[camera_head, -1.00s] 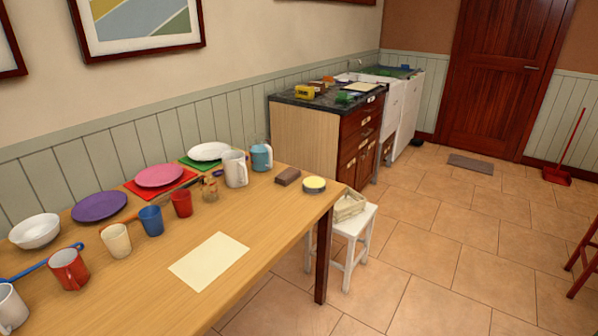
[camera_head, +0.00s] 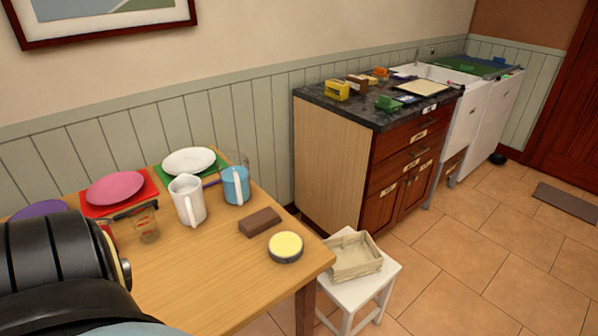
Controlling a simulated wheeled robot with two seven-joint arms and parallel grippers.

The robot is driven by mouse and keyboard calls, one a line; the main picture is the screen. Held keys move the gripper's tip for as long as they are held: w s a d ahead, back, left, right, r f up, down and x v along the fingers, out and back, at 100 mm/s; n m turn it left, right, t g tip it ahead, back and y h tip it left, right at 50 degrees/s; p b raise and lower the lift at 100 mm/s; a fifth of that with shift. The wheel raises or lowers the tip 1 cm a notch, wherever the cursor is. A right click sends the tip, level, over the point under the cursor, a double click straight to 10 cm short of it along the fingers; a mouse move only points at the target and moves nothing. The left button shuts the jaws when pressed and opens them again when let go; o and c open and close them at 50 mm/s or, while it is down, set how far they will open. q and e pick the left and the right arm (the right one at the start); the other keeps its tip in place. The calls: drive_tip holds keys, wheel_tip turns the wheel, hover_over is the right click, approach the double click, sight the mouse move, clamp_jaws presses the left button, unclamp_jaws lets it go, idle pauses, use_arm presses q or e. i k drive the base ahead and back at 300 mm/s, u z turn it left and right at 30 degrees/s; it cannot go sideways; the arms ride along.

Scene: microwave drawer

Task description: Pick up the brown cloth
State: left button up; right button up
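A small brown block-shaped item (camera_head: 260,222) lies flat on the wooden table (camera_head: 190,282), close to its right end. It is the only brown thing on the table that could be the brown cloth; I cannot tell for sure that it is fabric. It lies between a blue mug (camera_head: 235,186) and a round tin with a yellow top (camera_head: 286,246), apart from both. A black link of my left arm fills the lower left corner of the view. Neither of my grippers is in view.
A white jug (camera_head: 187,201), a glass jar (camera_head: 146,228) and plates on mats stand behind and left on the table. A white stool (camera_head: 358,291) with a wooden crate (camera_head: 352,257) stands beside the table. A cabinet (camera_head: 328,161) with a cluttered dark top is behind.

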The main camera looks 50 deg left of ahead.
sight(252, 225)
drive_tip(key=i, duration=0.85)
drive_tip(key=u, duration=2.45)
